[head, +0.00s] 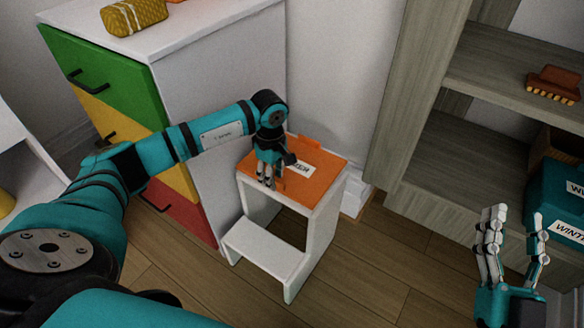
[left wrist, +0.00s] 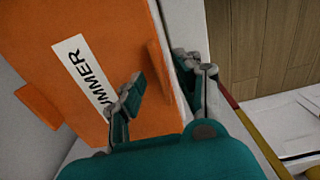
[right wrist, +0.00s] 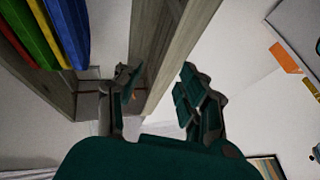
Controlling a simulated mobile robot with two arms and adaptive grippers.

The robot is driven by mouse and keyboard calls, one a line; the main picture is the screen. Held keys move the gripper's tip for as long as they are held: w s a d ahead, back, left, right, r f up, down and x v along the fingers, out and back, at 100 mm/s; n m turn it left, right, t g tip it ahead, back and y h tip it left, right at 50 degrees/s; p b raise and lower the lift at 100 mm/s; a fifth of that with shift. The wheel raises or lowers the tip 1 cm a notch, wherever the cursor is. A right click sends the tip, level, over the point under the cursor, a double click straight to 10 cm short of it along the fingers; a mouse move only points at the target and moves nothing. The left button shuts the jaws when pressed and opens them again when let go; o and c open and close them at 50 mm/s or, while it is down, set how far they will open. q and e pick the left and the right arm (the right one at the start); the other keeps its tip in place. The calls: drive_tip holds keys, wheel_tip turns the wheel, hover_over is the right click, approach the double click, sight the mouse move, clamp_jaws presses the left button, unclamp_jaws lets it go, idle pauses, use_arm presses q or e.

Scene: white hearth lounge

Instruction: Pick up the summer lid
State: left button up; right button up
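The orange summer lid (head: 325,166), with a white label partly reading "SUMMER", lies on top of a white step stool (head: 318,215). My left gripper (head: 268,180) is over the lid's near left part and hides some of it. In the left wrist view the lid (left wrist: 105,30) fills the left half. A raised orange strip of it (left wrist: 160,75) stands between the parted fingers of the left gripper (left wrist: 160,92). Whether either finger touches it I cannot tell. My right gripper (head: 512,225) is open and empty at the right, away from the lid; it also shows in the right wrist view (right wrist: 158,95).
A white cabinet with green, yellow and red drawers (head: 105,70) stands left of the stool, with a yellow case (head: 133,15) on top. A grey wooden shelf (head: 440,180) stands at right, holding a brush (head: 555,84) and a teal winter box (head: 552,205). Floor in front is clear.

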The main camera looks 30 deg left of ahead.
use_arm(q)
drive_tip(key=shift+f, duration=0.55)
drive_tip(key=shift+c, duration=0.2)
clamp_jaws()
